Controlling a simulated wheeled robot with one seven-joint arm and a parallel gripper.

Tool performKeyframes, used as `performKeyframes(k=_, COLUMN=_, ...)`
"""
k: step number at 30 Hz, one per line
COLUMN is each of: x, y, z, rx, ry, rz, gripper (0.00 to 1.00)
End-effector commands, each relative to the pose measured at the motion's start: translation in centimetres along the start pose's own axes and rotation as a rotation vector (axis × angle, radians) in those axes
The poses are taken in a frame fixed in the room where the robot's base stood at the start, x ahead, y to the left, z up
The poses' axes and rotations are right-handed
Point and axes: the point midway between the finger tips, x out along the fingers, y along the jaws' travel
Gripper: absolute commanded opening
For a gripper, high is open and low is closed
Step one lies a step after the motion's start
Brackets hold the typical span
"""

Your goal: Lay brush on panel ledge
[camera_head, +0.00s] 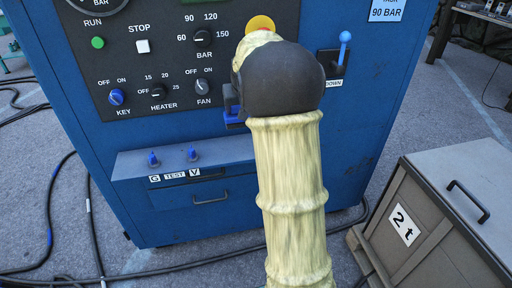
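The panel ledge (222,152) is a blue shelf on the front of the blue cabinet. Two small blue toggles stand on it, above G, TEST and V labels. I see no brush lying on the bare part of the ledge in view. My arm, in a cream sleeve with a dark rounded joint, rises in front of the cabinet and covers the ledge's right end. My gripper is hidden behind the arm. A small blue part (232,108) shows just left of the dark joint; I cannot tell what it is. No brush can be made out.
The black control panel (150,62) carries knobs, a key switch and buttons. A blue-knobbed lever (343,50) sticks out right of my arm. A grey box marked 2t (463,168) stands at the right. Black cables (92,215) lie on the floor at left.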

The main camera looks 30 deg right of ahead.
Motion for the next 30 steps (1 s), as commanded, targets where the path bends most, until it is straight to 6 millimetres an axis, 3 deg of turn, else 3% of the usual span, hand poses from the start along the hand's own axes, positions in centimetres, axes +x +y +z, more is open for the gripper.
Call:
performKeyframes(k=5, x=0.8, y=0.0, z=0.6, rx=0.0, ry=-0.003, rz=0.0, gripper=0.31)
performKeyframes(k=12, x=4.0, y=0.0, z=2.6, rx=0.0, ry=-0.002, rz=0.001, gripper=0.31)
performKeyframes(k=24, x=4.5, y=0.0, z=2.9, rx=-0.001, ry=0.0, rz=0.0, gripper=0.31)
performKeyframes(k=30, x=7.1, y=0.0, z=4.6, rx=0.001, ry=-0.004, rz=-0.001, gripper=0.31)
